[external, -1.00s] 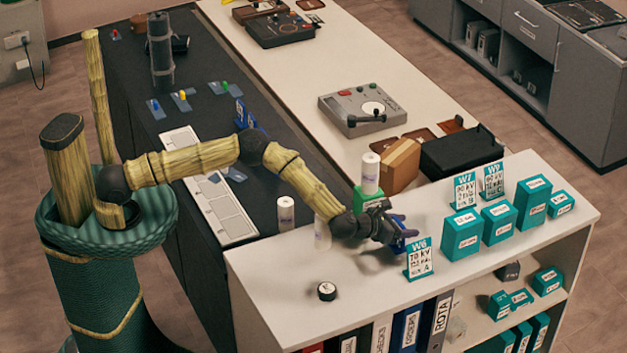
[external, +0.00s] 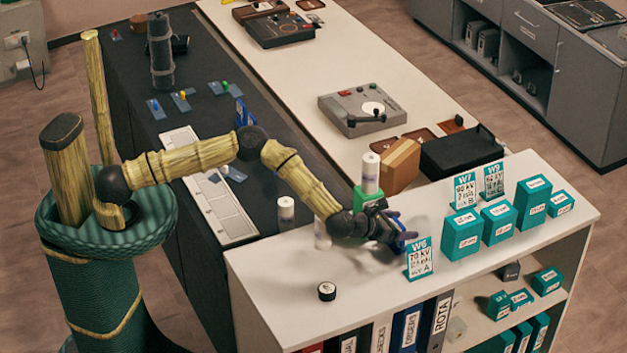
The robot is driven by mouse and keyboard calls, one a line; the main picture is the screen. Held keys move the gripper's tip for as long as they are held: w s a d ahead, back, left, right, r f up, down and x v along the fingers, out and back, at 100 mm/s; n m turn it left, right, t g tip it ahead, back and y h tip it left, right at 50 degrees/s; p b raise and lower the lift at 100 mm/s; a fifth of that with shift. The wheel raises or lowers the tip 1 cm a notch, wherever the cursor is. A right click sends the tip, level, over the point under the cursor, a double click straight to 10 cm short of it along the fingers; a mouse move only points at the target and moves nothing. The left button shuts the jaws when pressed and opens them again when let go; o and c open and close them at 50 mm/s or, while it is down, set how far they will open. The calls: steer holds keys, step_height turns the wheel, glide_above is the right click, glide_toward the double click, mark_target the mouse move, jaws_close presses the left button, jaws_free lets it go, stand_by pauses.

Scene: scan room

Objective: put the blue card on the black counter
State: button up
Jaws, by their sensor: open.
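Small teal-blue cards with white printed panels stand on the white shelf top. The W6 card (external: 419,262) is nearest. The W7 card (external: 465,190) and W9 card (external: 494,180) stand further back. I cannot tell which one is the blue card. My gripper (external: 404,236) is open, just behind and left of the W6 card's top edge. Blue shows at its fingers; I cannot tell whether they touch the card. The black counter (external: 205,130) runs along the left, beyond my forearm.
A black box (external: 460,155) stands behind. Small blue pieces and a dark cylinder (external: 161,62) occupy the counter.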

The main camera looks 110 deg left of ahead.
steer(key=b+v, duration=0.2)
steer(key=v, duration=0.9)
stand_by(0.5)
steer(key=d+r+m+t+h, duration=0.35)
steer(key=d+m+h, duration=0.25)
steer(key=d+m, duration=0.8)
steer(key=s+d+m+g+h, duration=0.2)
steer(key=s+d+m+h, duration=0.2)
steer(key=s+d+m, duration=0.6)
steer(key=s+a+m+g, duration=0.1)
steer(key=s+m+g, duration=0.3)
steer(key=s+m, duration=0.6)
steer(key=s+a+m+g, duration=0.2)
steer(key=s+m+g, duration=0.2)
steer(key=s+m, duration=0.7)
steer(key=s+r, duration=0.1)
steer(key=s, duration=0.4)
steer(key=shift+s+a, duration=0.25)
steer(key=shift+s, duration=0.15)
